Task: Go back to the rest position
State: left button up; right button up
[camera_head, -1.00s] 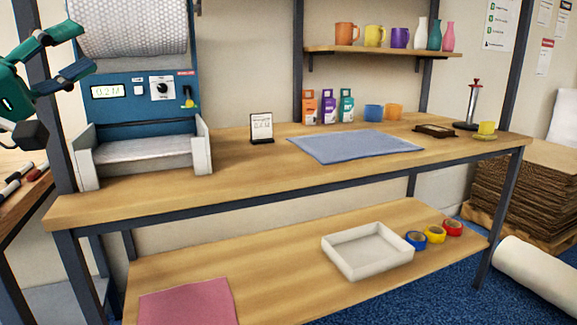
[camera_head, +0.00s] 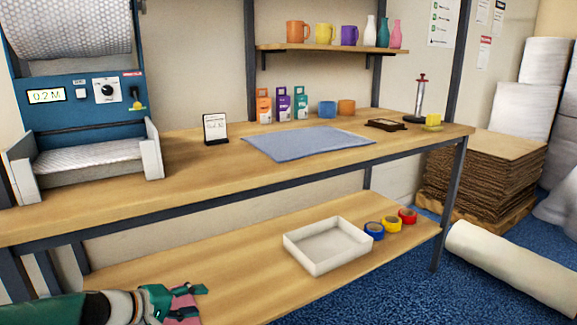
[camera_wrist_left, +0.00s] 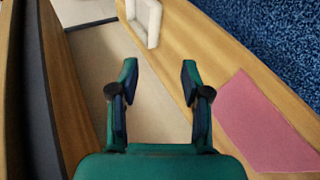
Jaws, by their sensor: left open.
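My left gripper (camera_head: 190,303) is at the lower left of the head view, low in front of the bottom shelf and over the pink mat (camera_head: 188,309), which it partly hides. In the left wrist view the left gripper (camera_wrist_left: 158,85) has its two fingers apart with nothing between them. The pink mat (camera_wrist_left: 268,125) lies to the right of the fingers there. My right gripper is not in any view.
The workbench (camera_head: 210,175) carries a blue dispenser (camera_head: 85,105), a blue mat (camera_head: 305,143) and small boxes (camera_head: 282,104). The lower shelf (camera_head: 200,258) holds a white tray (camera_head: 328,265) and tape rolls (camera_head: 391,224). A white roll (camera_head: 510,265) lies on the floor at right.

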pick_arm(q)
jog(key=s+d+f+m+g, duration=0.1)
jog(key=s+d+f+g, duration=0.1)
jog(key=s+f, duration=0.35)
jog(key=s+d+f+g+y, duration=0.1)
jog(key=s+d+f+g, duration=0.1)
jog(key=f, duration=0.6)
jog(key=s+d+f+m+g, duration=0.1)
jog(key=s+d+f+g, duration=0.1)
jog(key=s+f, duration=0.35)
jog(key=s+d+f+m+g+y, duration=0.1)
jog(key=s+d+f+m+g, duration=0.1)
jog(key=s+f, duration=0.65)
jog(key=s+d+f+m+g+y, duration=0.1)
jog(key=s+f+m+g+y, duration=0.15)
jog(key=s+f, duration=0.65)
notch_tip(320, 180, up, 37)
jog(key=t+p, duration=0.2)
jog(key=p, duration=3.1)
jog(key=shift+s+d+r+h+p, duration=0.2)
jog(key=shift+s+d+h+p, duration=0.05)
jog(key=shift+s+h+p, duration=0.15)
